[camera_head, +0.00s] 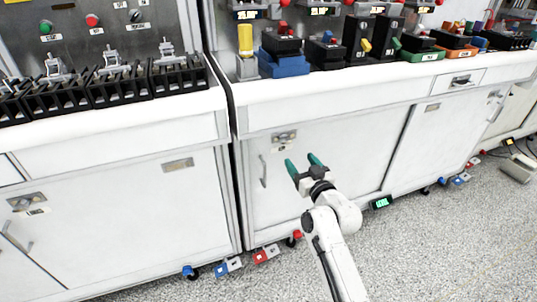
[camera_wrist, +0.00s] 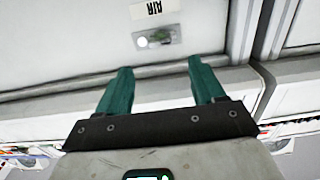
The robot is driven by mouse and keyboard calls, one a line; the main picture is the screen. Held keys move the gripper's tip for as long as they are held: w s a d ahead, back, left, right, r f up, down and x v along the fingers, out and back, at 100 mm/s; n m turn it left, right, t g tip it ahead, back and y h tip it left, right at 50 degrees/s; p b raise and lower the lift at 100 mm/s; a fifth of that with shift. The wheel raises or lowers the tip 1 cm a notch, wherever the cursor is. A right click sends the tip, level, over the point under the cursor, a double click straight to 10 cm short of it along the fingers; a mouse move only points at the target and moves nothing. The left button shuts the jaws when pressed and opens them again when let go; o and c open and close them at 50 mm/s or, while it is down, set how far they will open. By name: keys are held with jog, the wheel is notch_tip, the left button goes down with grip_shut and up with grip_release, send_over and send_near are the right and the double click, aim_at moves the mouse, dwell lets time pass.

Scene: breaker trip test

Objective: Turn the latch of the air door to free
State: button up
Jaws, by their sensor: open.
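The air door (camera_head: 340,160) is a white cabinet door under the right-hand bench. Its latch (camera_head: 284,136) is a small metal plate near the door's upper left, above a vertical handle (camera_head: 263,170). In the wrist view the latch (camera_wrist: 158,38) shows a pale round knob, with the upside-down "AIR" label (camera_wrist: 152,9) beside it. I cannot tell the latch's turned position. My gripper (camera_head: 302,162) has two green fingers, open and empty, in front of the door, lower and right of the latch. In the wrist view my gripper (camera_wrist: 160,66) points toward the latch, apart from it.
The bench top (camera_head: 360,78) overhangs the door and carries a yellow cylinder (camera_head: 245,40) and several dark devices. A similar latch (camera_head: 27,201) is on the left cabinet. Red and blue pieces (camera_head: 266,254) lie along the cabinet base.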

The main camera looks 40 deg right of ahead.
aim_at(287, 143)
jog(key=b+x, duration=0.2)
jog(key=x, duration=0.8)
jog(key=shift+w, duration=0.2)
jog(key=c, duration=1.1)
jog(key=shift+o, duration=0.2)
